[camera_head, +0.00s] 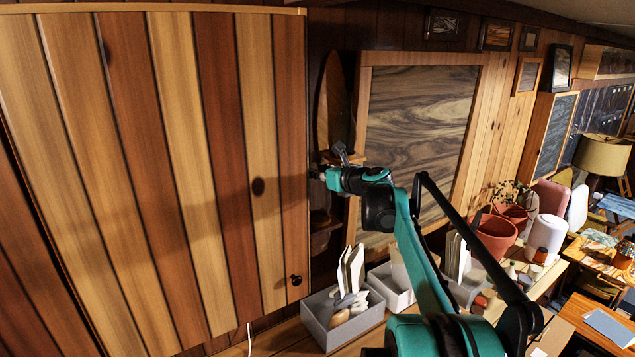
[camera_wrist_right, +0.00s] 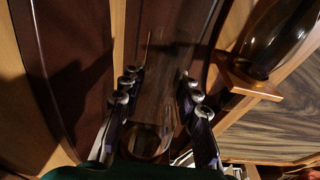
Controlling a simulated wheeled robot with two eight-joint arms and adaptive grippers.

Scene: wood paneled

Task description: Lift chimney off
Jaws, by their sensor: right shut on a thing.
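The clear glass chimney (camera_wrist_right: 166,88) stands between the two rows of finger pads of my right gripper (camera_wrist_right: 158,97) in the right wrist view. The gripper is shut on it, and its round rim shows near the palm. In the head view my right gripper (camera_head: 328,172) is at the wall, in front of a dark oval wooden backboard (camera_head: 333,95). The chimney is too dark and small to make out there. A dark shape (camera_head: 322,222) sits below the gripper; I cannot tell if it is the lamp. My left gripper is not in view.
A large plank door (camera_head: 205,120) stands close on the left. An amber glass vessel (camera_wrist_right: 272,38) on a wooden bracket (camera_wrist_right: 246,84) is close beside the gripper. Below are a grey bin (camera_head: 343,325) and terracotta pots (camera_head: 494,238). A framed panel (camera_head: 418,120) hangs right.

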